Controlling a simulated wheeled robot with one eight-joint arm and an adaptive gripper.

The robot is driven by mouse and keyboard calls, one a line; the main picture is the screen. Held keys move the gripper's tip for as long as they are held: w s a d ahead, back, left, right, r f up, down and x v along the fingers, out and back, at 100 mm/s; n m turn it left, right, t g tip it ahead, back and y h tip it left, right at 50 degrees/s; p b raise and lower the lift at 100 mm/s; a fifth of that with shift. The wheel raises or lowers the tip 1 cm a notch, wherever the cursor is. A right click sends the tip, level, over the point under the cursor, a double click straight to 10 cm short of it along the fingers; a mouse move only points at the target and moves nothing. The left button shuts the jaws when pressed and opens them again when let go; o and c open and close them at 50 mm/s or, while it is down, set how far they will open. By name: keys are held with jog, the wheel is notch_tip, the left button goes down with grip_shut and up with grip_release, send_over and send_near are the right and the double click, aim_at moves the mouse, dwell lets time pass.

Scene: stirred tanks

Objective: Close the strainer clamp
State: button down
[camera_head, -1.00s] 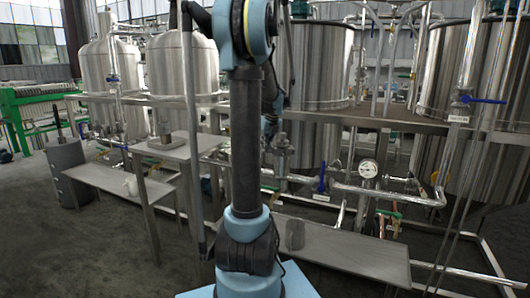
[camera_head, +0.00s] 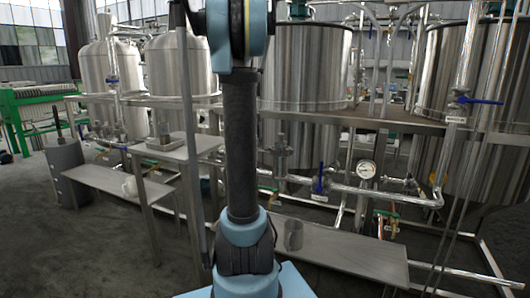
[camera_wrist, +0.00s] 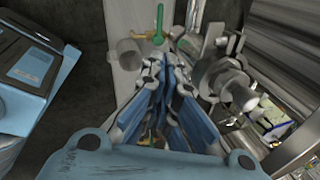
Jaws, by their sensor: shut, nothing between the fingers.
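A steel strainer body with a clamp (camera_wrist: 228,80) shows right of centre in the wrist view. It looks like a ringed metal fitting with a bolt-like end towards me. Whether the clamp stands open or shut cannot be told. In the head view, a steel fitting that seems to be this strainer (camera_head: 281,152) hangs in the pipework just right of my arm. My gripper (camera_wrist: 163,68) is shut and empty in the wrist view, to the left of the fitting. The picture does not show whether they touch. In the head view my gripper is hidden behind my arm.
A metal mug (camera_head: 294,235) stands on the low bench (camera_head: 350,252); it also shows in the wrist view (camera_wrist: 129,53). A green valve handle (camera_wrist: 158,28) lies beyond my fingers. A pressure gauge (camera_head: 366,170) and a blue-handled valve (camera_head: 320,178) are right of the fitting.

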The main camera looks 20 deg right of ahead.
aim_at(270, 152)
jog(key=shift+w+d+f+n+g+h, duration=0.1)
jog(key=shift+w+d+f+n+h, duration=0.5)
jog(key=shift+d+f, duration=0.5)
jog(key=shift+w+d+f+n+g+h, duration=0.1)
jog(key=shift+w+d+f+n+h, duration=0.35)
jog(key=shift+d+f+n+h, duration=0.5)
jog(key=shift+w+d+f+n+g+h, duration=0.1)
jog(key=shift+w+d+f+n+h, duration=0.4)
jog(key=shift+d+f, duration=0.75)
jog(key=shift+d+r, duration=0.15)
jog(key=shift+r, duration=0.05)
jog(key=shift+w+d+r, duration=0.1)
jog(key=shift+w+d, duration=0.15)
jog(key=shift+w, duration=0.2)
jog(key=shift+w+d, duration=0.2)
jog(key=shift+w, duration=0.25)
